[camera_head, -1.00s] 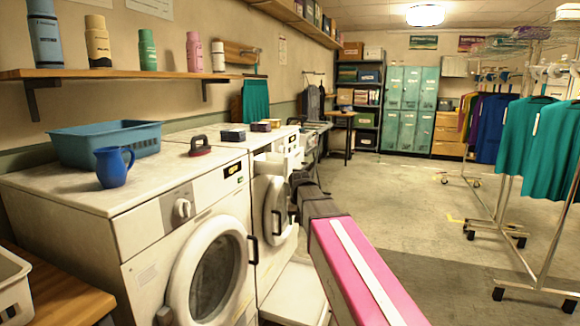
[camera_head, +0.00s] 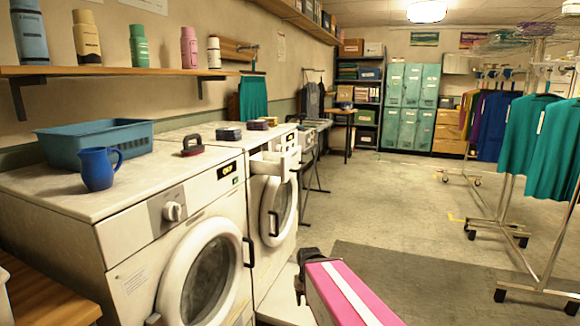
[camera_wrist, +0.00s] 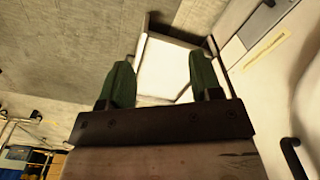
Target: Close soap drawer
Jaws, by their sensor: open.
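The soap drawer (camera_head: 272,165) is white and sticks out of the upper front of the second washer (camera_head: 262,230), above its round door. My gripper (camera_head: 304,274) is low in front of the washers, below the drawer in the head view and apart from it. In that view its fingers are small and dark. In the wrist view my gripper (camera_wrist: 160,62) shows two dark green fingers spread wide with nothing held. A white box-like shape (camera_wrist: 165,72) appears beyond and between them; I cannot tell surely what it is.
The nearer washer (camera_head: 145,235) carries a blue mug (camera_head: 99,168) and a blue basket (camera_head: 95,144). Its door handle juts forward. Garment racks (camera_head: 492,185) stand at right.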

